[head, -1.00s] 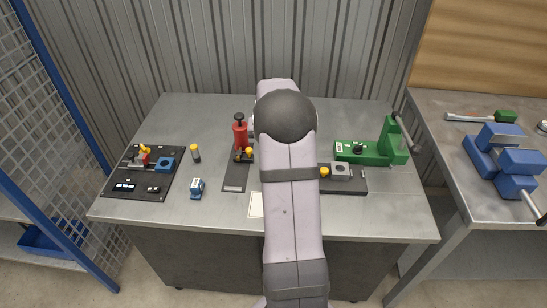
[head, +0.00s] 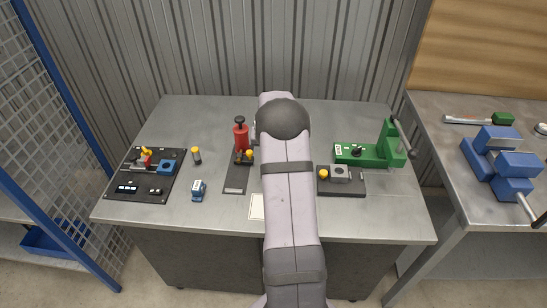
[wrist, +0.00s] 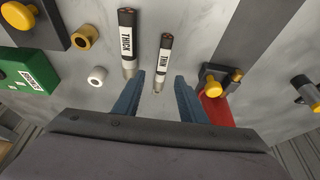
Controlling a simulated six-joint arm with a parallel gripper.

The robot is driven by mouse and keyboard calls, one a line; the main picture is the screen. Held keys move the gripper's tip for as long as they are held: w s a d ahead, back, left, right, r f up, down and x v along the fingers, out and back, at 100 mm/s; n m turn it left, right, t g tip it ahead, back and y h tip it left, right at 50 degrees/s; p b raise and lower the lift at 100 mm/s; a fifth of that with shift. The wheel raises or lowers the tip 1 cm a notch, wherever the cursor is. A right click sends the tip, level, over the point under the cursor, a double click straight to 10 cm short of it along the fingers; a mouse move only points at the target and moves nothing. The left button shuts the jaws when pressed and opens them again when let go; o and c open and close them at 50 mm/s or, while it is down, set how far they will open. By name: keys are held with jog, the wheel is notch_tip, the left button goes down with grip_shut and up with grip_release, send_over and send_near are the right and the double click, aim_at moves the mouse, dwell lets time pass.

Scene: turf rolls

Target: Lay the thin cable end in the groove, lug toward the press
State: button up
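In the wrist view, the thin cable end (wrist: 163,64), a short dark piece with a white "THIN" label, lies on the metal bench. The similar, fatter thick cable end (wrist: 127,45) lies to its left. My gripper (wrist: 159,76) is open and empty, its two blue fingers apart on either side of the thin cable's lower end. The green press (head: 370,154) stands at the bench's right. I cannot make out the groove. My arm hides my gripper and the cables in the head view.
A black plate with a grey block (head: 340,173) lies before the press. Left of my arm are a red cylinder (head: 240,137) on a dark strip, a blue-and-white item (head: 198,188), a yellow-topped cylinder (head: 196,155) and a black panel (head: 135,187). The bench's front right is clear.

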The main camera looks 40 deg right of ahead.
jog(key=shift+p+x, duration=0.3)
jog(key=shift+x, duration=1)
jog(key=shift+c, duration=0.4)
grip_shut()
jog(key=shift+r, duration=0.1)
notch_tip(320, 180, up, 10)
jog(key=b, duration=0.2)
jog(key=shift+b, duration=0.35)
jog(key=shift+w+a, duration=0.1)
